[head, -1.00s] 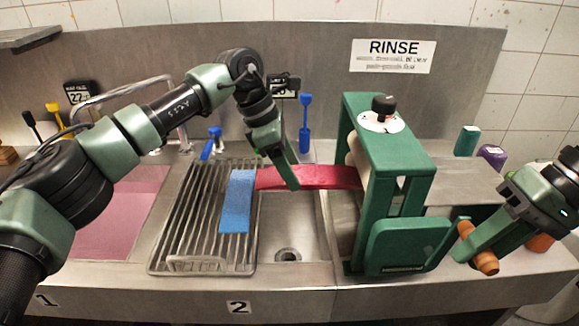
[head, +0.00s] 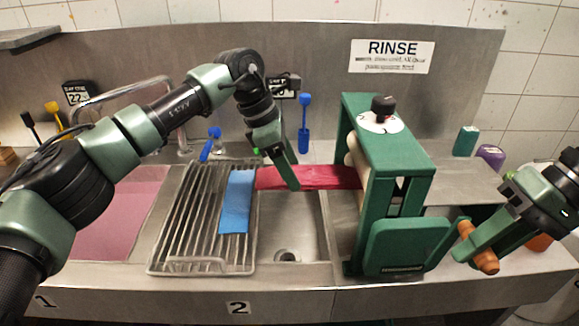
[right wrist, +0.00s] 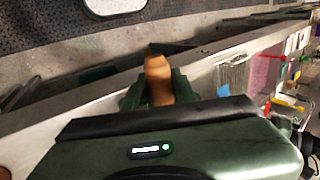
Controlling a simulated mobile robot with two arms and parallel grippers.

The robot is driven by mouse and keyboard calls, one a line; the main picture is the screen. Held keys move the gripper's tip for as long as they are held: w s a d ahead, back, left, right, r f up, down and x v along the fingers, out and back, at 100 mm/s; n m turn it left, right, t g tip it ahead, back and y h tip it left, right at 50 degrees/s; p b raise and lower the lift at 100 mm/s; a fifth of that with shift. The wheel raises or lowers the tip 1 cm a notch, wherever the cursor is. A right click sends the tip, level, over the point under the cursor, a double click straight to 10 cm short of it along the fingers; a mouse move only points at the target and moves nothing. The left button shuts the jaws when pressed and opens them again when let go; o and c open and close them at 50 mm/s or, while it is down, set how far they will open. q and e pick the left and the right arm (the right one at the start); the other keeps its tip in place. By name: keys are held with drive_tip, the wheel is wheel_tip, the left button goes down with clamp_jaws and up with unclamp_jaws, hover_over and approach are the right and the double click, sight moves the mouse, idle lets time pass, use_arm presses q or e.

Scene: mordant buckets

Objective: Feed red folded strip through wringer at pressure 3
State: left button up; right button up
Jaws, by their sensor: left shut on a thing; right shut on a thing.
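The red folded strip (head: 325,177) spans level from the drain rack's right edge, over the sink, to the rollers of the green wringer (head: 403,140). My left gripper (head: 293,182) is shut on the strip, left of the wringer. The wringer's pressure dial (head: 381,123) has a white face and black knob on top; its setting is too small to read. My right gripper (head: 472,240) is shut on the wringer's wooden crank handle (head: 484,261), at the wringer's right side. The handle also shows in the right wrist view (right wrist: 158,80). The strip's far end is hidden by the wringer.
A blue strip (head: 237,202) lies on the metal drain rack (head: 165,255). The sink (head: 290,230) below the red strip is empty. A pink-filled basin (head: 115,225) is at left. Teal (head: 466,140) and purple (head: 491,155) items stand behind the crank.

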use_arm(q)
drive_tip(key=shift+d+r, duration=0.1)
drive_tip(key=shift+d, duration=0.05)
use_arm(e)
drive_tip(key=shift+d+y, duration=0.15)
drive_tip(key=shift+y, duration=0.25)
drive_tip(key=shift+d+f+y, duration=0.15)
drive_tip(key=shift+d+y, duration=0.25)
drive_tip(key=shift+d, duration=0.1)
